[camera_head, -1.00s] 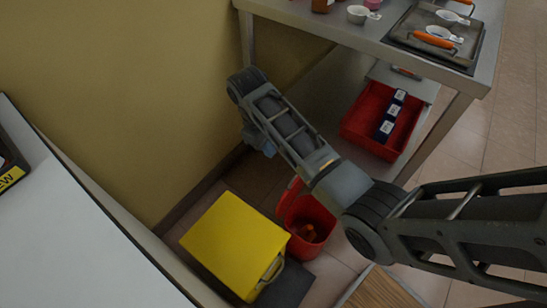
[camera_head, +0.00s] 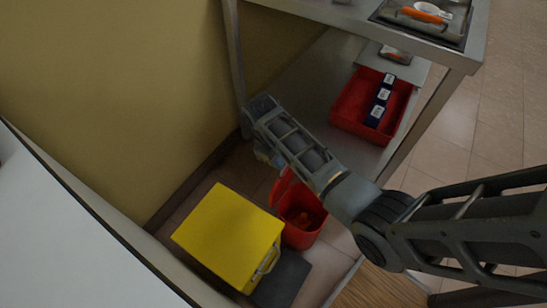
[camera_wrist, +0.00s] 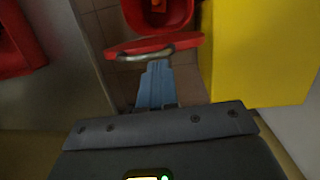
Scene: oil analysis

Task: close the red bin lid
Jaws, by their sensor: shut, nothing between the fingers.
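The red bin (camera_head: 306,236) stands on the floor beside the yellow bin, open, with a reddish-orange item inside. Its red lid (camera_head: 281,187) is raised on the wall side and partly hidden behind my arm. In the wrist view the lid (camera_wrist: 125,47) shows nearly edge-on with a grey metal handle, and the open bin (camera_wrist: 178,27) lies beyond it. My gripper (camera_wrist: 158,64) is shut and empty, its blue-grey fingertips just short of the lid's handle; I cannot tell whether they touch. In the head view the gripper is mostly hidden behind my arm.
The yellow bin (camera_head: 228,237) stands close on the left of the red bin, and also fills the right of the wrist view (camera_wrist: 262,50). A steel table with a lower shelf (camera_head: 300,90) bears a red tray (camera_head: 345,123) at the right. The yellow wall is close behind.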

